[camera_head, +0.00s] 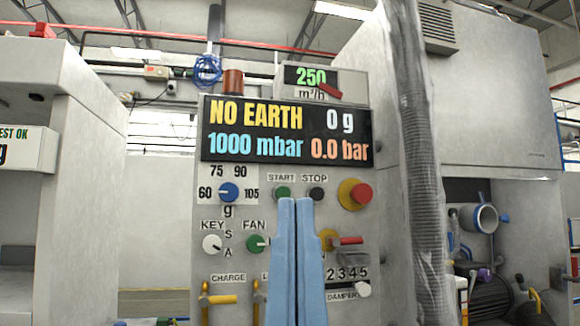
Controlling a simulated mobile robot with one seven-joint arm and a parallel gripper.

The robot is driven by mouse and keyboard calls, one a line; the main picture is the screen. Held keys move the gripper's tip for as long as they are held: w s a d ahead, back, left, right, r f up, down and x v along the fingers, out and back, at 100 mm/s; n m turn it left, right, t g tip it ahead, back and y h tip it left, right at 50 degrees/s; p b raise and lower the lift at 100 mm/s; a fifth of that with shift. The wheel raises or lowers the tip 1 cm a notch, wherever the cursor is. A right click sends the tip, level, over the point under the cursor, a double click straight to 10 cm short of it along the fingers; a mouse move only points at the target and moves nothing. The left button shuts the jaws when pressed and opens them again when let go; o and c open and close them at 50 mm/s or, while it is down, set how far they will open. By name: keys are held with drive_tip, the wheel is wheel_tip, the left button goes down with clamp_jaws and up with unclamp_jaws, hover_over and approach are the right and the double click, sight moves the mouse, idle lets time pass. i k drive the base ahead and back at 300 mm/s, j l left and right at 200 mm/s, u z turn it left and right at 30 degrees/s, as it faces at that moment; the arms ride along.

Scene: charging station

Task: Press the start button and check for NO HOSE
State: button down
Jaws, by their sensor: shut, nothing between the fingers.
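The control panel's display (286,132) reads NO EARTH, 0 g, 1000 mbar and 0.0 bar. The green start button (283,194) is under the START label, and the black stop button (317,194) is to its right. My gripper (295,202) shows as two light-blue fingers rising from the bottom of the picture. The fingers are shut with nothing between them. Their tips are just below the start and stop buttons in the picture. I cannot tell whether they touch the panel. The fingers hide part of the panel below the buttons.
A red emergency knob (361,193) is right of stop. A blue dial (229,192), a white key switch (212,244) and a green fan knob (256,244) are on the left. A grey corrugated hose (422,170) hangs on the right. Yellow levers (218,300) stand at lower left.

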sight(283, 191)
drive_tip(key=i+j+z, duration=0.15)
drive_tip(key=i+j, duration=0.95)
drive_tip(key=j, duration=0.15)
